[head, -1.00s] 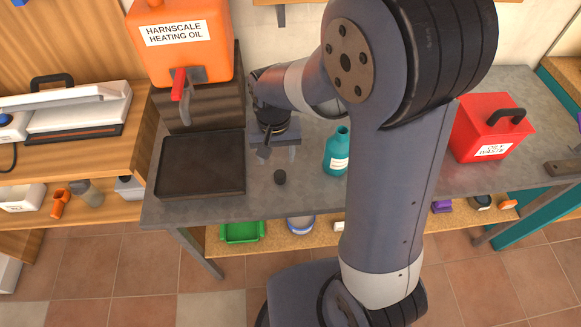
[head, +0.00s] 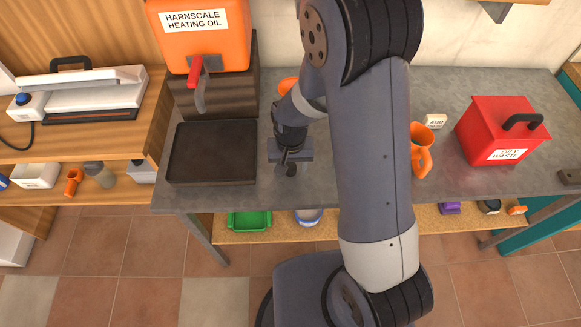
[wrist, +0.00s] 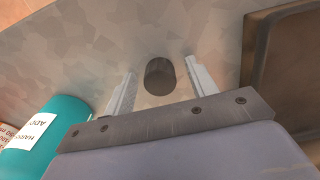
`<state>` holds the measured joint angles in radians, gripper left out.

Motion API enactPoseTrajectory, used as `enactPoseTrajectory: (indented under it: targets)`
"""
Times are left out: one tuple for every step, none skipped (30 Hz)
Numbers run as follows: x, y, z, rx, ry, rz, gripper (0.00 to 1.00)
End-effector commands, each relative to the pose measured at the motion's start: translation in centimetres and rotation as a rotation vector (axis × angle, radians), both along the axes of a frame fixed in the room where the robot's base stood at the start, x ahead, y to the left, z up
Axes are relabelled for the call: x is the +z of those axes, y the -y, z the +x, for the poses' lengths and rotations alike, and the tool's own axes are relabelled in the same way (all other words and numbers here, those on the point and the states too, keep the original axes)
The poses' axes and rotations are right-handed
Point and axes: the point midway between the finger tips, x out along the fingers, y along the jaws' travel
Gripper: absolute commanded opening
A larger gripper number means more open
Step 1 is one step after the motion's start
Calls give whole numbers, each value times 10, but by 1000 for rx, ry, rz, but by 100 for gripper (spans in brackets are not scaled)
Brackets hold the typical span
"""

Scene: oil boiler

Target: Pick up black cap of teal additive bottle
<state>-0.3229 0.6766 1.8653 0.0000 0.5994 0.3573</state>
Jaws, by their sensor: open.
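The black cap (wrist: 160,76) stands on the grey bench top and shows between the two fingers of my gripper (wrist: 160,68) in the wrist view. The fingers are open, with a gap on each side of the cap. In the head view the cap (head: 291,170) is a small dark shape just below my gripper (head: 291,161), partly covered by it. The teal additive bottle (wrist: 48,135) is at the lower left of the wrist view, with a white label. In the head view my arm hides it.
A dark tray (head: 212,181) lies left of the gripper, below the orange heating oil container (head: 200,38). An orange mug-like vessel (head: 421,150), a small labelled block (head: 436,121) and a red oily waste bin (head: 503,130) stand to the right. The bench's front edge is near the cap.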

Motion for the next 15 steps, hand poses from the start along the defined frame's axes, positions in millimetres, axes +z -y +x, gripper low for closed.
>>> enactPoseTrajectory:
  targets:
    - [0, 0, 0, 0, 0, 0, 54]
    - [0, 0, 0, 0, 0, 0, 54]
    - [0, 0, 0, 0, 0, 0, 54]
    - [0, 0, 0, 0, 0, 0, 54]
    - [0, 0, 0, 0, 0, 0, 54]
    - [0, 0, 0, 0, 0, 0, 50]
    - [0, 0, 0, 0, 0, 0, 48]
    - [0, 0, 0, 0, 0, 0, 45]
    - [0, 0, 0, 0, 0, 0, 42]
    - [0, 0, 0, 0, 0, 0, 40]
    - [0, 0, 0, 0, 0, 0, 37]
    - [0, 0, 0, 0, 0, 0, 34]
    - [0, 0, 0, 0, 0, 0, 31]
    - [0, 0, 0, 0, 0, 0, 29]
    - [0, 0, 0, 0, 0, 0, 26]
